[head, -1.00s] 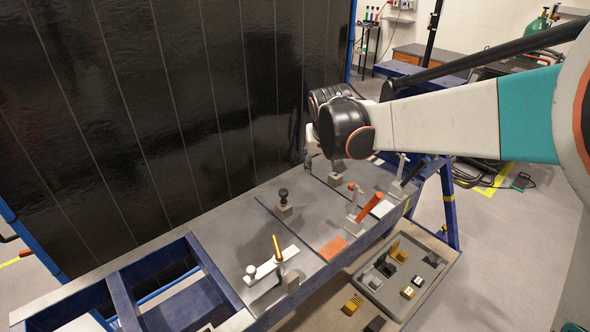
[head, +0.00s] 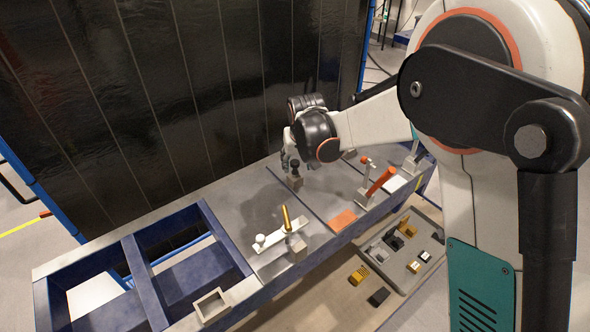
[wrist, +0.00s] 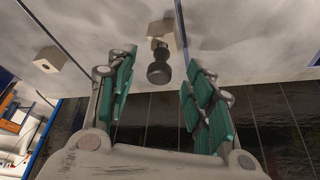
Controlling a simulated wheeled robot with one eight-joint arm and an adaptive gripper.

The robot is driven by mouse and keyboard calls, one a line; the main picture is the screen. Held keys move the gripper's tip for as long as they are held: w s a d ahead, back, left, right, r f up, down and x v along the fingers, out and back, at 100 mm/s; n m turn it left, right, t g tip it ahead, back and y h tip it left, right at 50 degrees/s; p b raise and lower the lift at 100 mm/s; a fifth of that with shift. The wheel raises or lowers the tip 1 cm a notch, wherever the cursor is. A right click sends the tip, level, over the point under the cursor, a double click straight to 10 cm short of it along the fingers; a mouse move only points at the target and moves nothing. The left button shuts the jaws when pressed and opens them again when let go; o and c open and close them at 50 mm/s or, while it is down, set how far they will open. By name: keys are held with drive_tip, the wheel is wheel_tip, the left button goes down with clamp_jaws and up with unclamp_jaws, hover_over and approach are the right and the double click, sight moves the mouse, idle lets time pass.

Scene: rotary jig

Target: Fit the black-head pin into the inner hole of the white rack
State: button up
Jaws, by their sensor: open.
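The black-head pin (head: 295,166) stands upright in a small grey block on the grey table in the head view. In the wrist view, its dark round head (wrist: 159,73) shows between the two teal-padded fingers. My gripper (wrist: 161,62) is open, with a gap visible on both sides of the pin. In the head view, my gripper (head: 287,160) is at the pin and partly covers it. A white bar (head: 273,242), probably the white rack, lies nearer on the table, with a white knob and a gold rod by it. Its holes are too small to make out.
An orange rod (head: 381,180) leans on a grey block farther right, near an orange patch (head: 342,221). A grey tray (head: 407,262) of small parts sits below the table's front edge. Open blue frame bays (head: 140,265) lie left. A dark panelled wall (head: 190,90) stands behind.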

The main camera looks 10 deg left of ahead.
sight(295, 163)
drive_tip(key=x, duration=0.3)
drive_tip(key=shift+w+a+f, duration=0.15)
drive_tip(key=shift+w+a, duration=0.15)
drive_tip(key=shift+w, duration=0.1)
drive_tip(key=shift+w+f, duration=0.2)
drive_tip(key=shift+f, duration=0.35)
drive_tip(key=shift+c, duration=0.3)
clamp_jaws()
